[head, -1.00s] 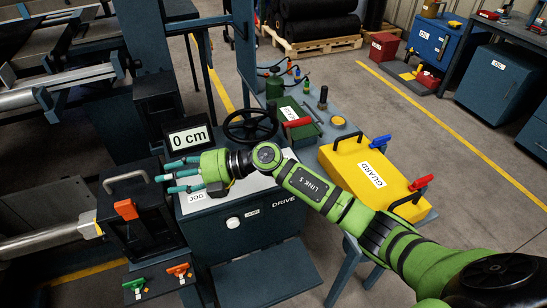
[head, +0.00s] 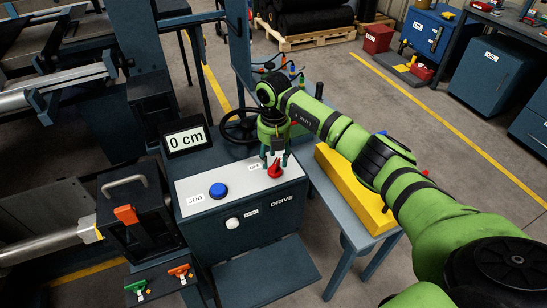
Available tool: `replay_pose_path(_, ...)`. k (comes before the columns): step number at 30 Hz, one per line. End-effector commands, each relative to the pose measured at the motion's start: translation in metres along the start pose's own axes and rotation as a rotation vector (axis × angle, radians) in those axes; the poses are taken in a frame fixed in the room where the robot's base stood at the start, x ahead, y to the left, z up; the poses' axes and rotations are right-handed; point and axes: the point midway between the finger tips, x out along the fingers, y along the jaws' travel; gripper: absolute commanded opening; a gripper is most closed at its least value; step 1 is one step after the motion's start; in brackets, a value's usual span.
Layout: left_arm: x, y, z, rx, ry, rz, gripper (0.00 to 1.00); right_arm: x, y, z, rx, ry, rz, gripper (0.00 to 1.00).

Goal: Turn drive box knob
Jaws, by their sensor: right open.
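The drive box (head: 262,238) stands in the lower middle of the head view, with a white top panel and "DRIVE" on its front. A red knob (head: 275,172) sits at the right end of that panel. A blue button (head: 218,190) labelled JOG is at the left end. My right gripper (head: 275,162) points down over the red knob, open, with its teal fingers at the knob's far side and flanks. Whether the fingers touch the knob cannot be told. A small label beside the knob is partly hidden by a finger. My left gripper is not in view.
A white round control (head: 232,223) is on the box's front. The yellow guard (head: 352,193) lies on the bench to the right, partly under my arm.

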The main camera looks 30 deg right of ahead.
Motion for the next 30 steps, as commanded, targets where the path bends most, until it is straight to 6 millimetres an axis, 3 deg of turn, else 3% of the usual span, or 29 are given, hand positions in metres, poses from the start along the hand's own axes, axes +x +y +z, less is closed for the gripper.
replay_pose_path(6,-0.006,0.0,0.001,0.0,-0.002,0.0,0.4,0.018,0.001,0.0,-0.001,0.001,0.001,0.48)
replay_pose_path(14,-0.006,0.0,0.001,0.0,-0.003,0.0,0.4,0.021,0.001,0.0,-0.002,0.0,0.003,0.48)
replay_pose_path(18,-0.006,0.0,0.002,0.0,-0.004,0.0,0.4,0.021,0.001,0.0,-0.002,0.0,0.003,0.0)
replay_pose_path(30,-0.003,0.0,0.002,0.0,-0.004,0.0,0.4,0.021,0.001,0.0,-0.032,0.0,0.002,0.0)
